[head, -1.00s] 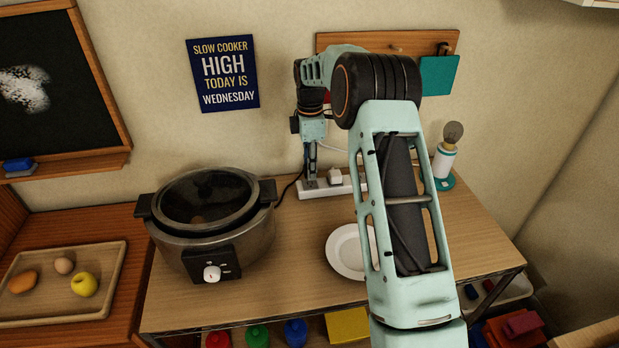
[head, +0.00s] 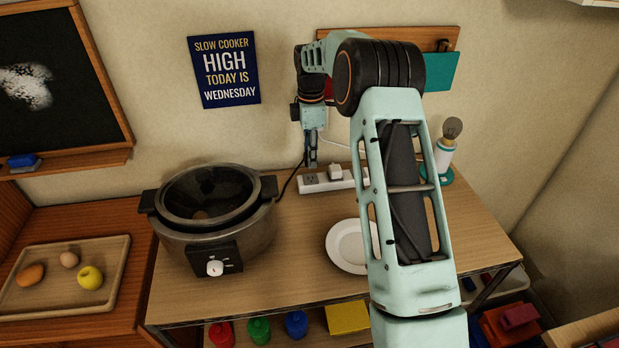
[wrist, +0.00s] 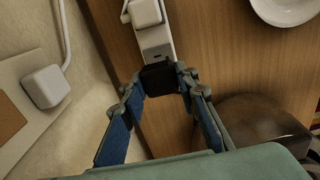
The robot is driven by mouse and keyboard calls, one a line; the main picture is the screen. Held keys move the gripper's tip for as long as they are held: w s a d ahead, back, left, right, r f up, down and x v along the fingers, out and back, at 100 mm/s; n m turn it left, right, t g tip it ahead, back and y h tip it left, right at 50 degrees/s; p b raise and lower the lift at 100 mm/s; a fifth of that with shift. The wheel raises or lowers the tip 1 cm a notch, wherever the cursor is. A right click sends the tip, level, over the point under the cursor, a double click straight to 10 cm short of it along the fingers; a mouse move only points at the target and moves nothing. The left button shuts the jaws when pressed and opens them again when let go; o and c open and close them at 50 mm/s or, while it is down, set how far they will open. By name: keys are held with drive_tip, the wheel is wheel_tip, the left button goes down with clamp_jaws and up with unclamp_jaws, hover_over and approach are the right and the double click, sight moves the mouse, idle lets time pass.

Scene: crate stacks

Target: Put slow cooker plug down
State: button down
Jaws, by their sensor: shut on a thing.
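My gripper (head: 311,161) is shut on the black slow cooker plug. It holds the plug just above the left end of the white power strip (head: 319,185). In the wrist view, the plug (wrist: 160,78) sits between the fingertips, beside a bare socket of the strip (wrist: 157,45). In the head view the plug is mostly hidden by the fingers. A black cord runs from the gripper down toward the slow cooker (head: 215,240), which stands on the left of the table with its dial on the front.
A white plug (head: 335,171) sits in the strip. A white plate (head: 349,246) lies on the table, and a lamp (head: 446,150) stands at the back right. The wooden table top (head: 290,267) is clear between cooker and plate. A blue sign (head: 224,70) hangs on the wall.

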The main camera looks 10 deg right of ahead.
drive_tip(key=shift+s+a+r+b, duration=0.1)
drive_tip(key=shift+s+r+b, duration=0.2)
drive_tip(key=shift+s+b, duration=0.15)
drive_tip(key=s+a+r+b, duration=0.15)
drive_tip(key=s+b, duration=0.35)
drive_tip(key=s, duration=0.6)
drive_tip(key=s+a+r+b, duration=0.15)
drive_tip(key=s+b, duration=0.35)
drive_tip(key=s, duration=0.7)
drive_tip(key=w+f, duration=0.2)
drive_tip(key=w, duration=0.2)
drive_tip(key=w+f+p, duration=0.1)
drive_tip(key=w+f, duration=0.2)
drive_tip(key=w, duration=0.2)
drive_tip(key=w+f, duration=0.3)
drive_tip(key=w, duration=0.1)
drive_tip(key=shift+w+a+f+p, duration=0.15)
drive_tip(key=shift+w+f+p, duration=0.05)
drive_tip(key=shift+f+p, duration=0.1)
drive_tip(key=shift+w+f, duration=0.15)
drive_tip(key=shift+f, duration=0.8)
drive_tip(key=shift+w+f, duration=0.15)
drive_tip(key=shift+f, duration=0.75)
